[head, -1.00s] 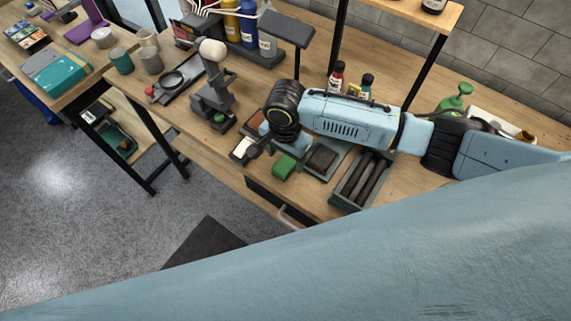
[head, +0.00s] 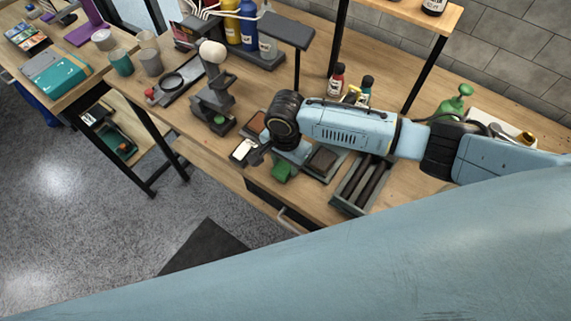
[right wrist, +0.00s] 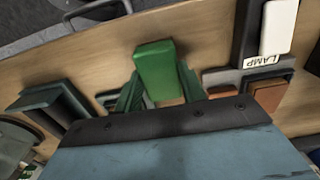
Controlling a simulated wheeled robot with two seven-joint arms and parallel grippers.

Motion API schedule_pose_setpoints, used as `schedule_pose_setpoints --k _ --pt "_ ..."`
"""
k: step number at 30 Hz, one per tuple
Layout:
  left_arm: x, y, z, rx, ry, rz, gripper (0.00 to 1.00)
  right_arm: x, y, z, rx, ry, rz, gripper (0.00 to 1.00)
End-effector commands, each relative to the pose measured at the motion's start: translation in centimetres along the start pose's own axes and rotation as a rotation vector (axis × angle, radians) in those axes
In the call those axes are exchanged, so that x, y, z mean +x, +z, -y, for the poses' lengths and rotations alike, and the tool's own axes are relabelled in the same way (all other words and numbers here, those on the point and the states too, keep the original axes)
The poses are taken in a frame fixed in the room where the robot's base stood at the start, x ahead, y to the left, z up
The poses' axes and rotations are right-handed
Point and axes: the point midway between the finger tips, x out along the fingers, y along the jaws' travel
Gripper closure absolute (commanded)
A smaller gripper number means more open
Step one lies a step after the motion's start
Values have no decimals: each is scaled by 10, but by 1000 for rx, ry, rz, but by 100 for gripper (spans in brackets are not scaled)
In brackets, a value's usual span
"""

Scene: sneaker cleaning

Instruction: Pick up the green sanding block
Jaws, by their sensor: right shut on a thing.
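The green sanding block (head: 283,171) is near the front edge of the wooden workbench, partly covered by my right gripper (head: 273,160) in the head view. In the right wrist view the block (right wrist: 156,68) sits between the two dark green fingers of the gripper (right wrist: 160,88), which are shut on its sides. Its far end sticks out beyond the fingertips. I cannot tell whether it touches the bench. My left gripper is not in view.
Beside the block are a dark brown block (head: 322,159) in a grey tray and a tray of dark rods (head: 361,185). A white lamp switch (right wrist: 280,27) and a reddish-brown block (right wrist: 267,93) lie close by. A grey stand (head: 213,98) is further left.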

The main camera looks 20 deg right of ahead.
Motion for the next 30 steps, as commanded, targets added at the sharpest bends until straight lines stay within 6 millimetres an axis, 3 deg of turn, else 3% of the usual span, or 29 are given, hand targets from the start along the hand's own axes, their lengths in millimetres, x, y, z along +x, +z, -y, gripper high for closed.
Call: schedule_pose_setpoints --k 5,12,18,29,30 --pt "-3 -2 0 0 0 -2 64 -13 0 1 1 -2 1 86" --pt "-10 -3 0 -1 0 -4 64 -62 0 1 0 -4 0 86" --pt "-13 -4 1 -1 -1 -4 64 -92 0 0 1 -1 1 86" --pt "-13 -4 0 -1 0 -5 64 -100 0 0 1 0 1 86" --pt "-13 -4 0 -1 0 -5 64 -100 0 0 1 0 1 63"
